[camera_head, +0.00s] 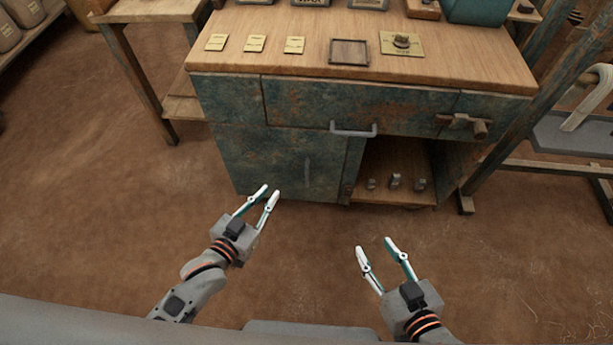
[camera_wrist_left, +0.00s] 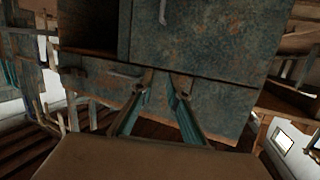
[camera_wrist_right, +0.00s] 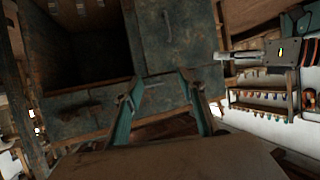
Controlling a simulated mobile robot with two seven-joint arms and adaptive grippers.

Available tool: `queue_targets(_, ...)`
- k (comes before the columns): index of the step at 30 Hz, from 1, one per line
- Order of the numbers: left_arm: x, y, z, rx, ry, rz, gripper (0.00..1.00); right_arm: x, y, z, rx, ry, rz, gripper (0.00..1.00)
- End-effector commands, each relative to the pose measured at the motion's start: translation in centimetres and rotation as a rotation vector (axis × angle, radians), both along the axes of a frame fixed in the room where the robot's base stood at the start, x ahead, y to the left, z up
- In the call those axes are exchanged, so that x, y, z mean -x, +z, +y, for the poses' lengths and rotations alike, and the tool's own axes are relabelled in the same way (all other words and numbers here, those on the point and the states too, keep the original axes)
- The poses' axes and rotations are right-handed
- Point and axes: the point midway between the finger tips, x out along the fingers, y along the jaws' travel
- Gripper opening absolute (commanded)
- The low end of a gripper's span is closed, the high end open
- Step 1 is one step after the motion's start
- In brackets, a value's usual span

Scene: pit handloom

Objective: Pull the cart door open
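The cart door (camera_head: 265,160) is a worn teal panel at the cart's lower left, and it looks closed. Its slim upright handle (camera_head: 307,172) is near the door's right edge. The left wrist view shows the door (camera_wrist_left: 220,40) and its handle (camera_wrist_left: 163,12) at the top. The right wrist view also shows the door (camera_wrist_right: 190,40) and handle (camera_wrist_right: 168,27). My left gripper (camera_head: 270,191) is open and empty, in front of and below the door, left of the handle. My right gripper (camera_head: 375,246) is open and empty, farther from the cart and to the right.
A drawer with a grey bar handle (camera_head: 353,132) is above the door. An open compartment (camera_head: 393,165) to the right holds several small metal pieces. The wooden top (camera_head: 370,75) carries cards and a tray. A wooden frame (camera_head: 530,100) stands at right. Floor before the cart is clear.

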Motion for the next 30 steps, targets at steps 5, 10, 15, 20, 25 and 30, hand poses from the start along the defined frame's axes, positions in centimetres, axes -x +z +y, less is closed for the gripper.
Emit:
queue_targets(5,-4.4,-5.0,-1.7,0.062,-0.059,-0.074,0.15,0.8,-2.3,2.1,-0.083,0.011,0.015,0.40)
queue_targets(10,-8.0,-9.0,-2.7,0.116,-0.111,-0.132,0.15,1.3,-3.2,3.7,-0.170,0.004,0.034,0.40)
queue_targets(15,-10.3,-14.7,-3.7,0.151,-0.160,-0.141,0.15,1.7,-4.6,4.4,-0.271,-0.041,0.084,0.40)
queue_targets(20,-11.7,-18.8,-4.4,0.161,-0.193,-0.131,0.15,1.6,-5.3,4.5,-0.352,-0.096,0.125,0.40)
queue_targets(25,-12.8,-19.9,-4.7,0.162,-0.210,-0.135,0.15,1.2,-5.1,4.3,-0.393,-0.126,0.136,0.40)
queue_targets(30,-14.1,-19.7,-5.5,0.162,-0.212,-0.142,0.15,1.2,-4.9,4.6,-0.428,-0.139,0.141,0.40)
